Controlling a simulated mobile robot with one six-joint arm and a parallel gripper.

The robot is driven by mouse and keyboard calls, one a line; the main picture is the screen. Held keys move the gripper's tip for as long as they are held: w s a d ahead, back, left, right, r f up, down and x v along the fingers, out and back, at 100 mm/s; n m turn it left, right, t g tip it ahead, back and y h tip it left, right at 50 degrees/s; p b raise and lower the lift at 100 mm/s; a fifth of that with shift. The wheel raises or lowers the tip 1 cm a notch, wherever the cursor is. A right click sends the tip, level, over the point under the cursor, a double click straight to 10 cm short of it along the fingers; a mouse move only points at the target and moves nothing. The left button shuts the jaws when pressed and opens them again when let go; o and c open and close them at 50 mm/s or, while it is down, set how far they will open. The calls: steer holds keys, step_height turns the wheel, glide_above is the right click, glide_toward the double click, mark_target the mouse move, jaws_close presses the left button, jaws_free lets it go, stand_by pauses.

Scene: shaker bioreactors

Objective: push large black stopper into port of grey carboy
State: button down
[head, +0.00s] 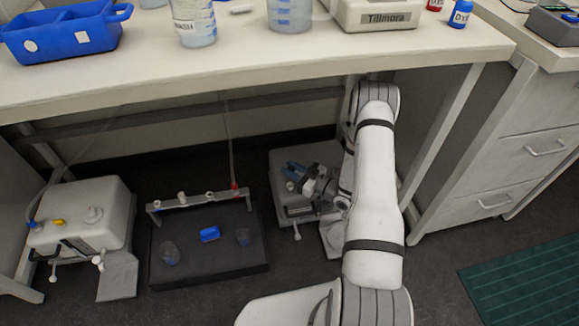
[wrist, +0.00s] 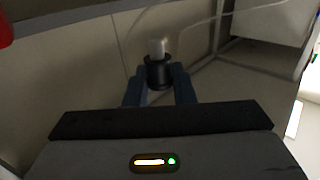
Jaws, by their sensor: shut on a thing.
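The grey carboy (head: 283,152) stands on the floor under the bench, partly hidden behind my arm. The stopper looks upright between the fingertips. The carboy's port is not visible in either view, so I cannot tell how far the stopper is above or in it.
The bench (head: 250,82) covers this space from above, with a crossbar and thin hanging tubes behind. A dark platform (head: 165,281) with a rail and small vessels stands left of the grey carboy. A whitish carboy (head: 112,200) stands farther left. Drawers (head: 510,160) stand at right.

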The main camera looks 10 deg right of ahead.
steer(key=shift+a+f+b, duration=0.2)
steer(key=shift+f+b, duration=1.05)
steer(key=shift+f, duration=0.8)
steer(key=shift+r, duration=0.2)
steer(key=shift+s+d, duration=0.1)
